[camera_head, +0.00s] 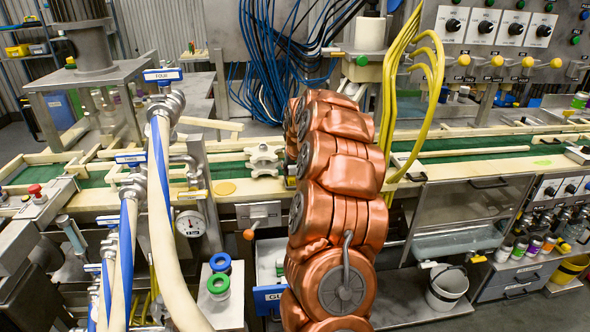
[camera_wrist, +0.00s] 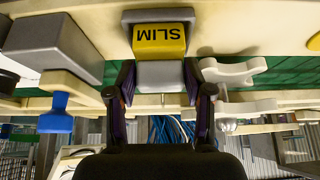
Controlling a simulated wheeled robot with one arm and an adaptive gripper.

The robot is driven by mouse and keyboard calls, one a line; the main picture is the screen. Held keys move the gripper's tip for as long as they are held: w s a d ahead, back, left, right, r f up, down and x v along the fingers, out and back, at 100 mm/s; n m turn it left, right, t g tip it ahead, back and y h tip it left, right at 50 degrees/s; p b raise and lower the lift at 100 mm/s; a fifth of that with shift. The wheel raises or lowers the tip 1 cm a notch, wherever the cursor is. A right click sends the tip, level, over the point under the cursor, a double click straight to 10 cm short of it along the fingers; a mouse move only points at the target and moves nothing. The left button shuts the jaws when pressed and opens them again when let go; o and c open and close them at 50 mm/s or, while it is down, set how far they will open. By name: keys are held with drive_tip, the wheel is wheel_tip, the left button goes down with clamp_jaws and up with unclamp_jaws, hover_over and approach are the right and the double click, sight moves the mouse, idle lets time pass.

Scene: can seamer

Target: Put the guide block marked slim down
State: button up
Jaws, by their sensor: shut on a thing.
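The guide block (camera_wrist: 160,72) is grey with a yellow face marked SLIM, and the lettering is upside down in the wrist view. My gripper (camera_wrist: 159,80) is shut on its narrower grey part, with a dark finger on each side. The block is over or beside the conveyor's pale rail; I cannot tell whether it touches anything below. In the head view my copper-coloured arm hides the gripper and most of what is around it.
A white star wheel (camera_head: 264,158) stands on the green conveyor (camera_head: 470,153), close beside the block; it also shows in the wrist view (camera_wrist: 232,72). A grey box (camera_wrist: 58,45) and a blue knob (camera_wrist: 56,116) are on the block's other side. Yellow hoses (camera_head: 400,85) hang behind my arm.

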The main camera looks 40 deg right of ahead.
drive_tip(key=o, duration=1.2)
drive_tip(key=shift+c, duration=0.2)
drive_tip(key=shift+r, duration=0.15)
drive_tip(key=b+v, duration=0.3)
drive_tip(key=v, duration=0.9)
drive_tip(key=s+a+f+n+g+y, duration=0.15)
drive_tip(key=s+a, duration=0.25)
drive_tip(key=a, duration=0.9)
drive_tip(key=s+a+f+n+g+y, duration=0.1)
drive_tip(key=s+a+n, duration=0.25)
drive_tip(key=a, duration=0.85)
drive_tip(key=s+a+f+g, duration=0.1)
drive_tip(key=s+a+f, duration=0.1)
drive_tip(key=s+a, duration=0.3)
drive_tip(key=s+a+f+n+g, duration=0.1)
drive_tip(key=s+a+f, duration=0.2)
drive_tip(key=s, duration=0.9)
drive_tip(key=s+a+f+n+g+y, duration=0.1)
drive_tip(key=s+a+f+g, duration=0.1)
drive_tip(key=s+a, duration=0.5)
drive_tip(key=shift+s+a+f, duration=0.2)
drive_tip(key=shift+s+f, duration=0.55)
drive_tip(key=shift+s, duration=0.5)
